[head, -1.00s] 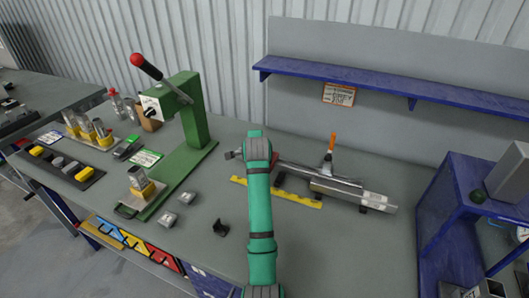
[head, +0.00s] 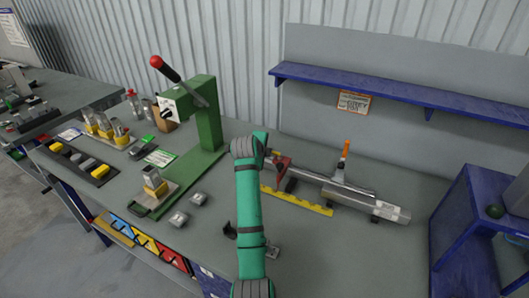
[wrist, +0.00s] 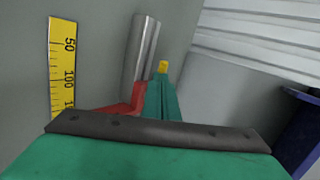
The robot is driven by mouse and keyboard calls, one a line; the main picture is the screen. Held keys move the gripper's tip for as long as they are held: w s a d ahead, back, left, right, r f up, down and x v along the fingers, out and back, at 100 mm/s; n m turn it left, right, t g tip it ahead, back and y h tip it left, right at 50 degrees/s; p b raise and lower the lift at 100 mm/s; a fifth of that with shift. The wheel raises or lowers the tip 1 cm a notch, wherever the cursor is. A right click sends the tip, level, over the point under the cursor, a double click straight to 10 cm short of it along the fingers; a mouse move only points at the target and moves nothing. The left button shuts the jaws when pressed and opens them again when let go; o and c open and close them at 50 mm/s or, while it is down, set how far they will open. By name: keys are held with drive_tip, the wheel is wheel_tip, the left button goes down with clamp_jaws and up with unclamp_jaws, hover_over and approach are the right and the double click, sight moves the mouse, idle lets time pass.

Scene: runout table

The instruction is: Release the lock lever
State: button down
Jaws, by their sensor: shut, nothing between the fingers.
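The runout fixture (head: 345,197) lies on the bench with a metal shaft along it. An upright lever with an orange handle (head: 346,150) stands on it. A red part (head: 282,161) sits at the shaft's left end, just right of my arm. In the wrist view the red part (wrist: 128,106) lies left of my gripper (wrist: 162,72), beside a metal cylinder (wrist: 140,48). My gripper's fingers look closed and empty, with a yellow tip. Contact with the red part cannot be told. In the head view my arm hides the gripper. The orange lever is not in the wrist view.
A yellow scale (head: 300,203) lies before the fixture. A green press (head: 207,120) with a red-knobbed handle stands left. Small grey blocks (head: 179,219) lie on the bench. A blue shelf (head: 400,98) runs behind; a blue cabinet (head: 470,220) stands right.

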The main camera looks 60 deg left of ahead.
drive_tip(key=shift+w+d, duration=0.4)
drive_tip(key=v, duration=1)
drive_tip(key=shift+w+d, duration=0.2)
idle(0.3)
